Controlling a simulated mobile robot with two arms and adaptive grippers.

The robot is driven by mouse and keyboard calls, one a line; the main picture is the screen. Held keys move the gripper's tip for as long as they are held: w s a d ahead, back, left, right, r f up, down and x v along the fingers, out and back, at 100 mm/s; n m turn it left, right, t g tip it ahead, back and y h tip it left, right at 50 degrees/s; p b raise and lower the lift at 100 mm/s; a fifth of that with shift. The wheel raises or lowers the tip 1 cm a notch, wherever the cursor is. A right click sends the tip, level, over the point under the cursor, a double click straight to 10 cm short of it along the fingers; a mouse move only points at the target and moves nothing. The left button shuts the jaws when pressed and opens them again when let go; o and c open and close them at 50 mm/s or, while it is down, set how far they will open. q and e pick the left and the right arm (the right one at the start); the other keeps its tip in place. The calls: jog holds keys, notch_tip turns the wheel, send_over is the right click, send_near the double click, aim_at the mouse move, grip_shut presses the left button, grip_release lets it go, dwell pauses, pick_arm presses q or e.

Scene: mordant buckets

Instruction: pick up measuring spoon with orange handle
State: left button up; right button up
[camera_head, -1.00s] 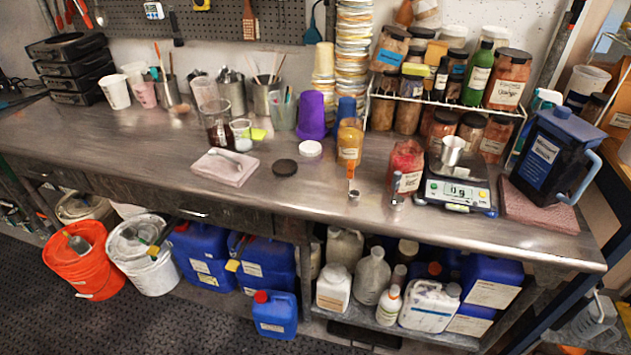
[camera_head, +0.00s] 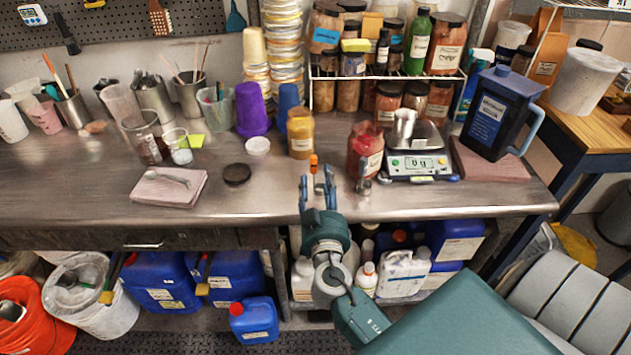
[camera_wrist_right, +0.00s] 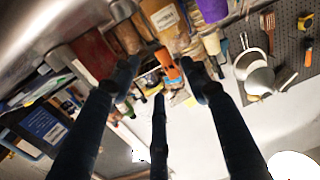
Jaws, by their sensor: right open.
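The measuring spoon with the orange handle (camera_head: 313,163) is on the steel bench in front of the amber jar. Its handle points up; its bowl is hidden behind my right gripper. My right gripper (camera_head: 318,187) is open and empty at the bench's front edge, its fingers pointing toward the spoon. In the right wrist view, the orange handle (camera_wrist_right: 167,67) shows between the spread fingers of the right gripper (camera_wrist_right: 165,78), beyond the fingertips. I cannot tell whether any finger touches it. My left gripper is not in view.
The amber jar (camera_head: 301,136) stands just behind the spoon. A red jar (camera_head: 364,150) and a small metal spoon (camera_head: 364,187) are to the right, beside the digital scale (camera_head: 417,165). A dark lid (camera_head: 237,173) lies left. The bench between lid and spoon is clear.

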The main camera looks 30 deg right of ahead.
aim_at(316, 166)
jog(key=p+x, duration=0.1)
jog(key=x, duration=0.1)
jog(key=p+x, duration=0.1)
jog(key=x, duration=0.1)
jog(key=r+p+x, duration=0.1)
jog(key=x, duration=0.1)
jog(key=shift+a+p, duration=0.2)
jog(key=shift+p, duration=0.15)
jog(key=shift+w+d+f, duration=0.2)
jog(key=shift+w, duration=0.2)
jog(key=shift+s+a, duration=0.1)
jog(key=c, duration=1)
